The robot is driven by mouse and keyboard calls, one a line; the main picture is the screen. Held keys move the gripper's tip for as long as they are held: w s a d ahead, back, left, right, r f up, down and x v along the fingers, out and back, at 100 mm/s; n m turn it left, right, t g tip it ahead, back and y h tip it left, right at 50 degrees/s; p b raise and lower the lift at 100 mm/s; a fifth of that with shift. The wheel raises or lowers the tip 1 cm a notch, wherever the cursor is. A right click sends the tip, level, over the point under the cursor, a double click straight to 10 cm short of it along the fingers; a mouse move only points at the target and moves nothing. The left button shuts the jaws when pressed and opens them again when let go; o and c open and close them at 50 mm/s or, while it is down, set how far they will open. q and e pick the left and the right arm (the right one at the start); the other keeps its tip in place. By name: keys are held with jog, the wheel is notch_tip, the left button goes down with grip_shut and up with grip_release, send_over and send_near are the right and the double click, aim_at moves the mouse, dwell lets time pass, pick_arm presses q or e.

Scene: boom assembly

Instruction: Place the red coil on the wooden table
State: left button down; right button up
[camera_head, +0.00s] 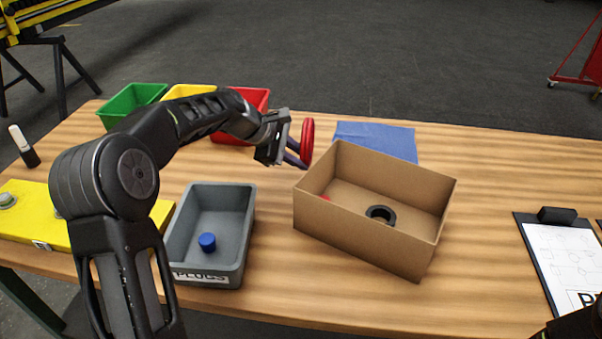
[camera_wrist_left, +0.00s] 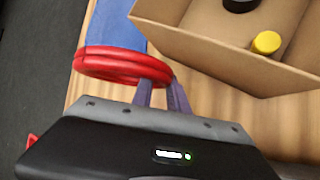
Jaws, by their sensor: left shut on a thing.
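The red coil (camera_head: 307,142) is a ring held upright in the head view, just left of the cardboard box's far-left corner. My left gripper (camera_head: 298,153) is shut on its edge. In the left wrist view the red coil (camera_wrist_left: 112,66) sits at the tips of the purple fingers (camera_wrist_left: 160,92), with blue cloth and wood behind it. It appears to be above the wooden table (camera_head: 490,200); the exact gap is unclear. My right gripper is not in view; only a dark part of my arm shows at the bottom right.
The open cardboard box (camera_head: 360,245) holds a black ring (camera_head: 381,214) and a small red item (camera_head: 326,197); a yellow cap (camera_wrist_left: 267,42) shows in the wrist view. A blue cloth (camera_head: 385,137), grey bin (camera_head: 247,235), coloured bins (camera_head: 130,100) and clipboard (camera_head: 565,260) surround bare wood.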

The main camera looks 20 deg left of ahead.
pick_arm(q)
jog(key=shift+f, duration=2.45)
jog(key=shift+f, duration=0.15)
jog(key=c, duration=1.3)
grip_release()
jog(key=shift+r, duration=0.25)
jog(key=v, duration=1.2)
jog(key=shift+b, duration=0.35)
